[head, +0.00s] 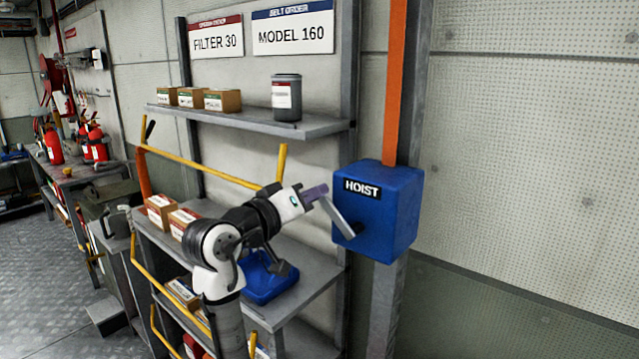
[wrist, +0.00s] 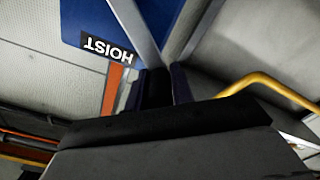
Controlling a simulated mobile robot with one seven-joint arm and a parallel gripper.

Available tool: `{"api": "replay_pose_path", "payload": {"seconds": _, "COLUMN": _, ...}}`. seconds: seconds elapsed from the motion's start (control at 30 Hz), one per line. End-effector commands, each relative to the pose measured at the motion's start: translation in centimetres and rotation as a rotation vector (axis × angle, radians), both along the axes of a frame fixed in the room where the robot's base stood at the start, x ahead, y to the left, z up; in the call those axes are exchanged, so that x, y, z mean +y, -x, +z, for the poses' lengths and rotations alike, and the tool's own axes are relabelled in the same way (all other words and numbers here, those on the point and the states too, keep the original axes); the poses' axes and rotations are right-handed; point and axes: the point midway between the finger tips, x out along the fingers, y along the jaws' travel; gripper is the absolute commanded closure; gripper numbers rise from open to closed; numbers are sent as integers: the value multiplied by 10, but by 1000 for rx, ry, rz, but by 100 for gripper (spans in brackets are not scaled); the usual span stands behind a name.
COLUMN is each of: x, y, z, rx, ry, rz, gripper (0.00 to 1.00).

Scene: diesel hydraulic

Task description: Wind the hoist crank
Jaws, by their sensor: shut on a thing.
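The blue hoist box (head: 398,205) with a black HOIST label is fixed to a grey post at the right. Its grey crank arm (head: 337,217) slants up and left from the box front. My gripper (head: 318,193) is at the crank's upper outer end, shut on the crank handle. In the wrist view, my gripper (wrist: 160,88) has its fingers on either side of the dark handle (wrist: 157,85). The crank arm (wrist: 133,28) runs from there to the top edge, beside the blue box (wrist: 85,18) and its upside-down label. The handle is mostly hidden by the fingers in the head view.
Shelves (head: 250,121) with small boxes and a grey canister (head: 287,98) stand behind and left of my arm. A yellow rail (head: 200,166) runs near the arm. A blue bin (head: 268,283) sits on the lower shelf. The wall right of the hoist is clear.

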Motion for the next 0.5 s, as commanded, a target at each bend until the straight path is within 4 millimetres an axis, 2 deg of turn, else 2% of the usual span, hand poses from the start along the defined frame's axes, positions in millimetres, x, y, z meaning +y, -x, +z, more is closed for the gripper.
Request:
{"api": "replay_pose_path", "payload": {"seconds": 0.3, "x": 15, "y": -10, "z": -28, "rx": 184, "ry": 243, "rz": 6, "gripper": 100}}
{"api": "replay_pose_path", "payload": {"seconds": 0.5, "x": 19, "y": -12, "z": -46, "rx": 191, "ry": 251, "rz": 5, "gripper": 100}}
